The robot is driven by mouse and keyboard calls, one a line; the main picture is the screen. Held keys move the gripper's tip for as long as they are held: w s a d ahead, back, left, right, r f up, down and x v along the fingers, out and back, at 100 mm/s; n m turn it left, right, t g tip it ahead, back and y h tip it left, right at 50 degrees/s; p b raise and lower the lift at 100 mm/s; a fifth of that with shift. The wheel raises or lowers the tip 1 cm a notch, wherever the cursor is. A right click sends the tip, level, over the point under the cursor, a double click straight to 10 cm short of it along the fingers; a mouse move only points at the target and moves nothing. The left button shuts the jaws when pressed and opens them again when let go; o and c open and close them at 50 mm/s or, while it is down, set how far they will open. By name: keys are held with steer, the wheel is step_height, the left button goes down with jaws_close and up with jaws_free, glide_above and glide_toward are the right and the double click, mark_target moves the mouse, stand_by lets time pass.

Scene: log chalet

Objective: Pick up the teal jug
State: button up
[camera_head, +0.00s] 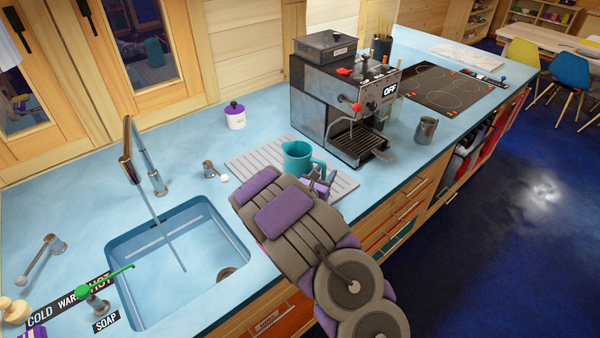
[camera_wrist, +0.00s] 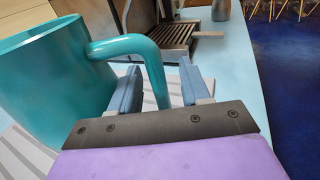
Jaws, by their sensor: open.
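The teal jug (camera_head: 298,157) stands upright on a white ribbed drying mat (camera_head: 340,183) on the blue counter, left of the coffee machine. In the wrist view the jug (camera_wrist: 45,75) fills the left side, with its handle (camera_wrist: 155,62) pointing right. My gripper (camera_wrist: 160,85) is open, and the lower part of the handle shows between its two blue-grey fingers. I cannot tell whether either finger touches it. In the head view my gripper (camera_head: 322,183) is beside the jug's right side, partly hidden by my purple and grey arm.
A coffee machine (camera_head: 342,98) stands close behind and right of the jug. A metal cup (camera_head: 426,130) is farther right. A sink (camera_head: 180,255) with a tall tap (camera_head: 140,165) lies to the left. A white pot with a purple lid (camera_head: 235,117) stands at the back.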

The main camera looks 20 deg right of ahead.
steer(key=shift+x, duration=0.85)
steer(key=shift+a, duration=0.1)
jaws_close()
stand_by(0.7)
